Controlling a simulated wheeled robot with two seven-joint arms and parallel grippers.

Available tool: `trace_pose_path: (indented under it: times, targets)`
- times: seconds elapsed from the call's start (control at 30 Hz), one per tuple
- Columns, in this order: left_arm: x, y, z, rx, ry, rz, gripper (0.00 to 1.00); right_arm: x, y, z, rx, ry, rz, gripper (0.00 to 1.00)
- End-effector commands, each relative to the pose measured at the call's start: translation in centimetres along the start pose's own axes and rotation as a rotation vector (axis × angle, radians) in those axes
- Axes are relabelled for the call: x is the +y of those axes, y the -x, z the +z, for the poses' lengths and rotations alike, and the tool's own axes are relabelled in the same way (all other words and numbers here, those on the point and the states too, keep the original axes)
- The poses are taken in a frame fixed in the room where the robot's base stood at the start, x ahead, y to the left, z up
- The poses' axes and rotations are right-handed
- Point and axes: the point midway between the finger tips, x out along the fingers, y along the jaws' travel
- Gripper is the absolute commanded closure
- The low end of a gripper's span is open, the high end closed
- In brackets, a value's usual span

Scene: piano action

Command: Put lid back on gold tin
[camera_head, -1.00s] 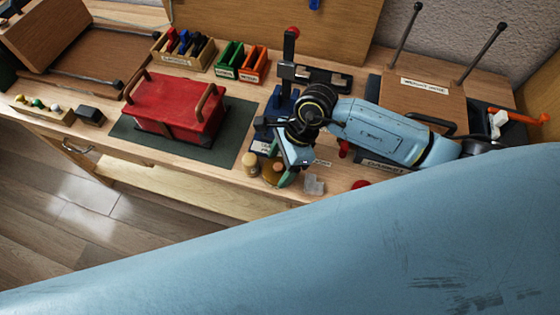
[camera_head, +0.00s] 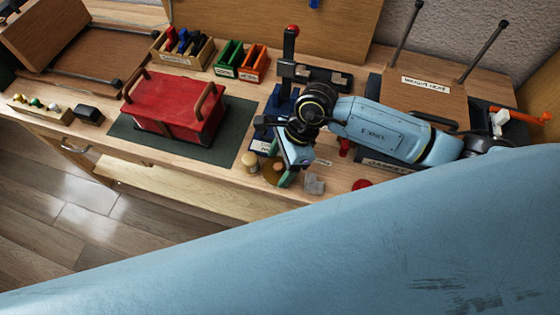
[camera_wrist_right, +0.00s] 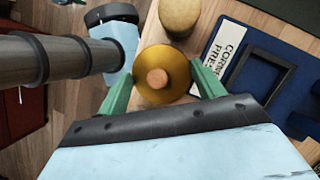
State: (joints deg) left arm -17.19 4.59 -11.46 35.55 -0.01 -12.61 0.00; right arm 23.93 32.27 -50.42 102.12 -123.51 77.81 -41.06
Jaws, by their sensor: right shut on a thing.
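My right gripper (camera_head: 286,177) is over the front of the bench, with its green fingers pointing down. In the right wrist view its fingers (camera_wrist_right: 162,72) are shut on the round gold lid (camera_wrist_right: 150,58), one at each side. The lid has a wooden knob (camera_wrist_right: 157,78) in its middle. Whether the tin's body is under the lid is hidden. A yellowish-gold cylinder (camera_wrist_right: 180,18) stands beside it, apart from the lid; it also shows in the head view (camera_head: 250,163). I cannot tell if this cylinder is the tin. My left gripper is not in view.
A blue corner press (camera_wrist_right: 300,92) stands close to the lid. A grey block (camera_head: 314,184) and a red round thing (camera_head: 361,184) lie to its right. A red box (camera_head: 172,103) is on a green mat (camera_head: 236,118) at left. The bench's front edge is near.

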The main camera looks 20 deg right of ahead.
Motion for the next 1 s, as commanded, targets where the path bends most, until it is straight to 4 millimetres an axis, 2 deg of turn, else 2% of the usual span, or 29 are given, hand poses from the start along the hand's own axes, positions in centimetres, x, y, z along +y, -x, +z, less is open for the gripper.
trace_pose_path:
  times: [0.3,0.33,0.5,0.7,0.77,1.0]
  targets:
    - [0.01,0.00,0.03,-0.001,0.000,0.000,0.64,0.01,0.00,0.02,0.000,0.001,0.000,0.54]
    - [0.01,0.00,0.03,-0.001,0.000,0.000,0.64,0.01,0.00,0.02,0.000,0.001,0.000,0.30]
    - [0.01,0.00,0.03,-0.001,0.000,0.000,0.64,0.01,-0.01,0.03,0.000,0.001,0.000,0.07]
    - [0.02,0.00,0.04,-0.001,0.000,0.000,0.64,0.02,-0.01,0.03,0.000,0.001,0.000,0.07]
    - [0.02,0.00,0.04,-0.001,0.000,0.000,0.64,0.02,-0.02,0.02,0.000,0.001,0.000,0.00]
    - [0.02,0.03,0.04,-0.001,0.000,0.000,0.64,0.02,0.03,0.04,0.000,0.001,0.000,0.00]
